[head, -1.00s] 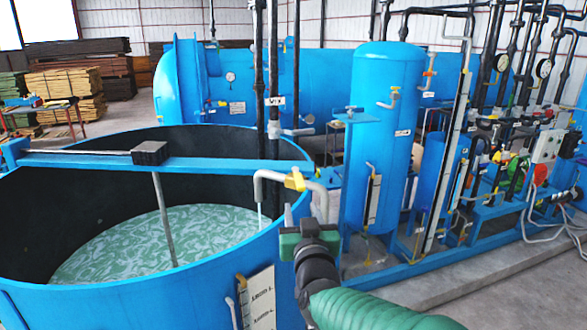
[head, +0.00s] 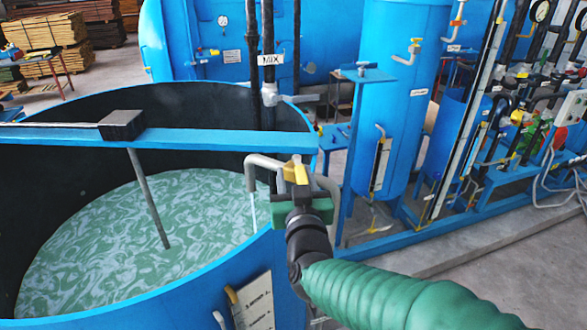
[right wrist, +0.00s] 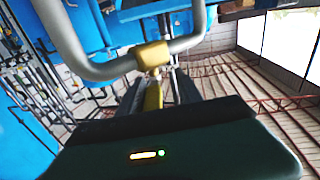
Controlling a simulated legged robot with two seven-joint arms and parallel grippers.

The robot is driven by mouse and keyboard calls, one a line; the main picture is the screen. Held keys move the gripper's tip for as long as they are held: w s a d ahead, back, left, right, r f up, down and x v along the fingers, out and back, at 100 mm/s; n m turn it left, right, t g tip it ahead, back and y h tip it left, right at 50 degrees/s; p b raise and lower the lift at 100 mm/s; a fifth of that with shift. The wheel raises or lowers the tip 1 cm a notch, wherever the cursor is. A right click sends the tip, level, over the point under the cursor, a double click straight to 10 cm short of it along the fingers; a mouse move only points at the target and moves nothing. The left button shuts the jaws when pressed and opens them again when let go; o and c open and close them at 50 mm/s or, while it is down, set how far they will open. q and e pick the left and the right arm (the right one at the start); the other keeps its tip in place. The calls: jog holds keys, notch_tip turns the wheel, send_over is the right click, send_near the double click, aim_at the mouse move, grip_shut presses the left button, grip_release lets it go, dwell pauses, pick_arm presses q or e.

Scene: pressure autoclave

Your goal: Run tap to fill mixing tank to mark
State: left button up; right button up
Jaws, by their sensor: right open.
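The blue mixing tank (head: 180,300) is open at the top, with pale green swirling liquid (head: 110,240) inside. A grey tap pipe (head: 262,160) bends over its rim, and a thin stream of water (head: 253,208) falls from its spout. The yellow tap handle (head: 296,172) sits on the pipe; it also shows in the right wrist view (right wrist: 153,58). My right gripper (head: 298,192) is open, right at the handle; whether it touches is unclear. A white marked scale plate (head: 256,302) is on the tank's outer wall, partly cut off. My left gripper is not in view.
A blue beam (head: 200,140) with a black box (head: 121,125) and a stirrer shaft crosses the tank. A MIX-labelled pipe (head: 269,80) stands behind it. A tall blue vessel (head: 400,110) and pipework stand at the right.

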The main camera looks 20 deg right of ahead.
jog(key=shift+s+d+r, duration=0.2)
jog(key=shift+s+d, duration=0.05)
jog(key=shift+s, duration=0.25)
jog(key=shift+c, duration=0.8)
jog(key=shift+s+d, duration=0.2)
jog(key=shift+c, duration=1.3)
jog(key=shift+d, duration=0.25)
jog(key=c, duration=0.4)
jog(key=shift+a, duration=0.4)
grip_shut()
jog(key=shift+d, duration=0.1)
jog(key=shift+d, duration=0.15)
